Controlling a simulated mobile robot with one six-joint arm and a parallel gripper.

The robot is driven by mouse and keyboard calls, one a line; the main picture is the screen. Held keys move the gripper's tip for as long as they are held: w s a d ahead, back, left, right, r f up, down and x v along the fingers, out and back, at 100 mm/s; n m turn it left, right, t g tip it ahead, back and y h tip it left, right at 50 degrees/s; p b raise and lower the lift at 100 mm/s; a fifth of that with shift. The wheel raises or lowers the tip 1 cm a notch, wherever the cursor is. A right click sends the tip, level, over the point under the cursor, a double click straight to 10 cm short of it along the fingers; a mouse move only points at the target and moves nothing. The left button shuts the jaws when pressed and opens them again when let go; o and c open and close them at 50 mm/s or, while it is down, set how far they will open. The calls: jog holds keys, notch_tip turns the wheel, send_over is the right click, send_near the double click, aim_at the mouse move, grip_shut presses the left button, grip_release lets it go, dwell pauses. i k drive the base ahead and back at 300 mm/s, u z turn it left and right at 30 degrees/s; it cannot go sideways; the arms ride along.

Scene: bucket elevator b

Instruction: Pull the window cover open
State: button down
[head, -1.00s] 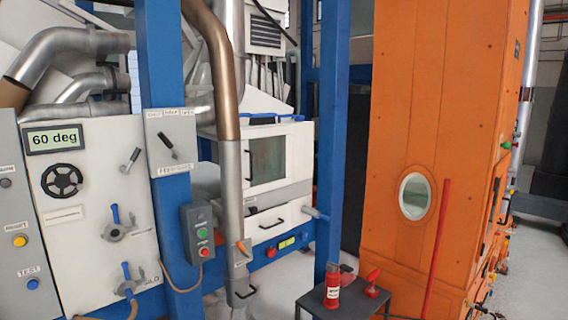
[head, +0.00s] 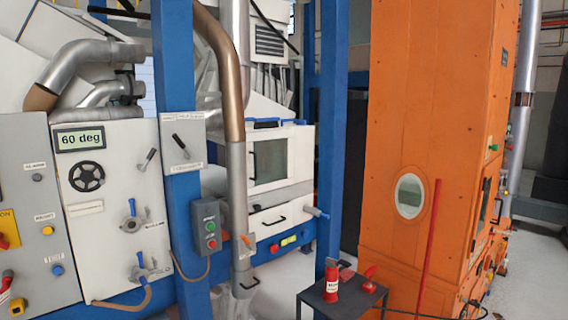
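A tall orange machine housing (head: 420,100) stands at the right. An oval window (head: 409,196) with a pale rim is set in its front face. On its narrow right side a dark panel with a handle (head: 482,205) shows edge-on; I cannot tell whether it is the window cover or whether it is open. A white machine in the middle has a square window panel (head: 268,160) with a dark handle at its left edge, and this panel looks shut. My gripper is not in view.
A small dark table (head: 343,297) with red bottle-like items (head: 331,280) stands before the orange housing. A red pole (head: 429,245) leans near it. Blue posts (head: 330,130) and a grey pipe (head: 238,200) stand left of it. Pale floor (head: 525,270) is open at the far right.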

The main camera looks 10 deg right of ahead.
aim_at(251, 137)
jog(key=u, duration=0.15)
jog(key=i, duration=0.95)
jog(key=z, duration=0.85)
jog(key=k, duration=0.15)
jog(key=u, duration=2.85)
